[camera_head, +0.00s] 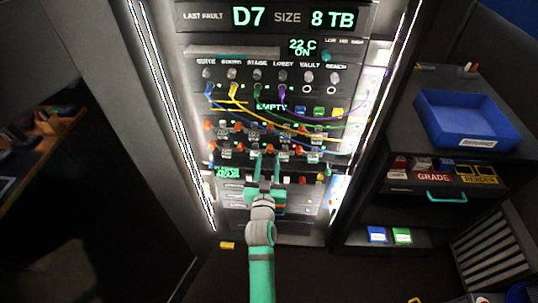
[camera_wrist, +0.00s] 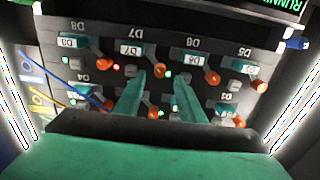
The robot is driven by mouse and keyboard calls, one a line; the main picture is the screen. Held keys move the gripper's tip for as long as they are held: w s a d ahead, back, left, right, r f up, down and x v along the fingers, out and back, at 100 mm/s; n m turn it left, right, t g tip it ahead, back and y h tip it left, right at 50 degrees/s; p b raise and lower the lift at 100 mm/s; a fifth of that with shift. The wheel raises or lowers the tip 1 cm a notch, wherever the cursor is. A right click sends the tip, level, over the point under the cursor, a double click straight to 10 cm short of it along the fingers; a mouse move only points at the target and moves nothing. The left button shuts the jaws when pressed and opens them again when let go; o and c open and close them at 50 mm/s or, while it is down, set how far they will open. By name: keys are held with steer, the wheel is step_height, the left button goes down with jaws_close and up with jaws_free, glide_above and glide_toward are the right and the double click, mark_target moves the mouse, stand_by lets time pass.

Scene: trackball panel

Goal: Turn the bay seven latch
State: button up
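Bay D7 (camera_wrist: 131,48) has a teal label and a grey square in the wrist view, where the panel appears upside down. Its latch is an orange knob (camera_wrist: 160,71), seen between and just beyond my fingertips. The latch also shows in the head view (camera_head: 270,148), just above my gripper (camera_head: 268,160). In the wrist view my gripper (camera_wrist: 160,80) is open, one teal finger on each side of the knob in the picture. No contact shows, and the depth gap is unclear.
Similar orange latches sit close by, at D6 (camera_wrist: 213,77) and D8 (camera_wrist: 105,75). Coloured cables (camera_head: 300,125) hang across the panel above. Lit strips edge the cabinet. A shelf with a blue tray (camera_head: 466,118) stands on the right.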

mark_target(269, 151)
steer(key=shift+w, duration=1.85)
jaws_close()
